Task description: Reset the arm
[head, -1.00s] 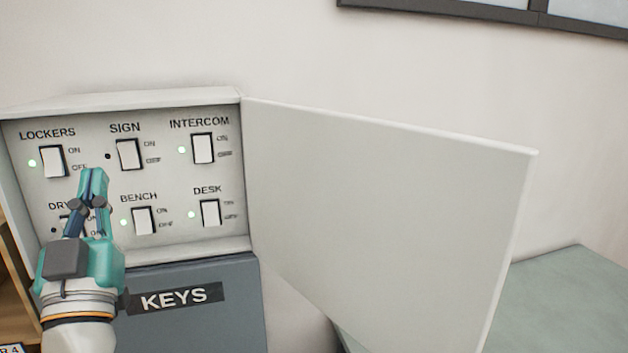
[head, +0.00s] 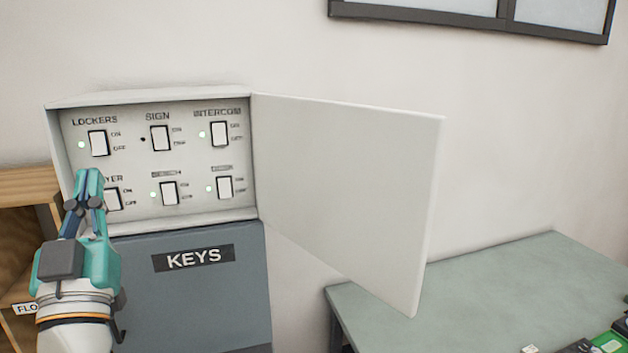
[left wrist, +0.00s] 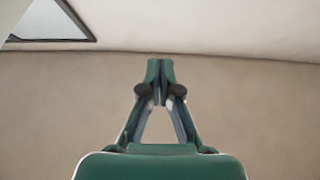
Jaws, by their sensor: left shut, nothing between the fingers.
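My left gripper (head: 88,182) is shut and empty, its fingertips together and pointing up. In the head view it overlaps the lower left part of the open switch panel (head: 152,224), in front of the dryer switch's label. My right gripper is in neither view.
The panel's white door (head: 345,190) hangs wide open to the right. A blue-grey KEYS cabinet (head: 200,300) is below the panel. A wooden shelf (head: 28,190) stands at the left. A grey-green table (head: 480,290) at the lower right bears dark and green items (head: 608,343).

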